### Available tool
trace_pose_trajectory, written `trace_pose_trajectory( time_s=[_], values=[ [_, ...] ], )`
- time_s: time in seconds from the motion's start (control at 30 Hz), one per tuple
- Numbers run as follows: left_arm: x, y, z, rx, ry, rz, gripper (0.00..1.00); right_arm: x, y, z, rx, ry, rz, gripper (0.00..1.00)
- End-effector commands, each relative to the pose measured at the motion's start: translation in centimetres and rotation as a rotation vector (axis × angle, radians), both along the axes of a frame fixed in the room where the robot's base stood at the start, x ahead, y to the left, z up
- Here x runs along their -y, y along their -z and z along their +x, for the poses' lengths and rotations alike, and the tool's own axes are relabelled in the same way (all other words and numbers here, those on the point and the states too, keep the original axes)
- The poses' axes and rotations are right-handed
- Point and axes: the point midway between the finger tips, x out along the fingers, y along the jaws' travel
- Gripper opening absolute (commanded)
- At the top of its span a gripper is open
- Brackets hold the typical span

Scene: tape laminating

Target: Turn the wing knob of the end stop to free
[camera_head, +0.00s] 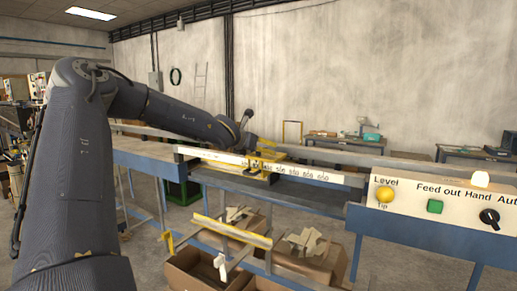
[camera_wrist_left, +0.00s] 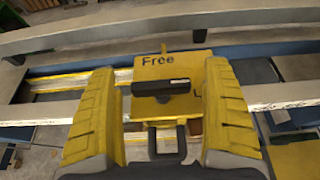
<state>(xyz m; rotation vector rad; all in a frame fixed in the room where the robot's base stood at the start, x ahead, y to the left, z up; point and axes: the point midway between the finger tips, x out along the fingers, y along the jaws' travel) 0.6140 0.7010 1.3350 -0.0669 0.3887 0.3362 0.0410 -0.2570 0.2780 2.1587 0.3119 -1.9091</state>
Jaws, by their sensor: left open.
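The end stop is a yellow block (camera_wrist_left: 190,62) on the rail, with "Free" printed at its top and an "L" at its right, the rest of that word hidden by a finger. Its black wing knob (camera_wrist_left: 160,88) lies crosswise in the wrist view, its right end toward the "L". My left gripper (camera_wrist_left: 161,72) is open, its yellow fingers on either side of the knob with gaps showing. In the head view the left gripper (camera_head: 252,143) is over the end stop (camera_head: 262,163), and the knob is too small to make out. My right gripper is not in view.
A white scale rail (camera_head: 315,174) runs along the blue bench. A control panel (camera_head: 440,203) with a yellow button, green button and black dial stands at right. Open cardboard boxes (camera_head: 205,270) with scraps sit below. A rear beam (camera_wrist_left: 160,45) crosses behind the end stop.

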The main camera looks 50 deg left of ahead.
Motion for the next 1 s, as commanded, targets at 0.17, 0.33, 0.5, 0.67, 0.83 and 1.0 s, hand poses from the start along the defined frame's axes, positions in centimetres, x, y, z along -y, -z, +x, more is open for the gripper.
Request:
trace_pose_trajectory(
  time_s=[0.17,0.33,0.5,0.67,0.83,1.0],
  values=[
    [0.01,0.01,-0.02,0.0,0.0,0.0,0.8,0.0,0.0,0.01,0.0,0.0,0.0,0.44],
    [0.01,0.01,-0.02,0.0,0.0,0.0,0.61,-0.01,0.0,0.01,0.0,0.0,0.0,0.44],
    [0.01,0.01,-0.02,0.0,0.0,0.0,0.41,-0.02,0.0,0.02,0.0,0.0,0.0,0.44],
    [0.01,0.01,-0.02,0.0,-0.001,0.0,0.3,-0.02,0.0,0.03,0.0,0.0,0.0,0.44],
    [0.08,0.02,0.0,-0.001,-0.023,0.001,0.29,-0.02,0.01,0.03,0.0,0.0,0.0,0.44],
    [0.1,0.06,0.01,-0.003,-0.1,0.004,0.29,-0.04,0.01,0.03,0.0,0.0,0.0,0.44]
  ],
)
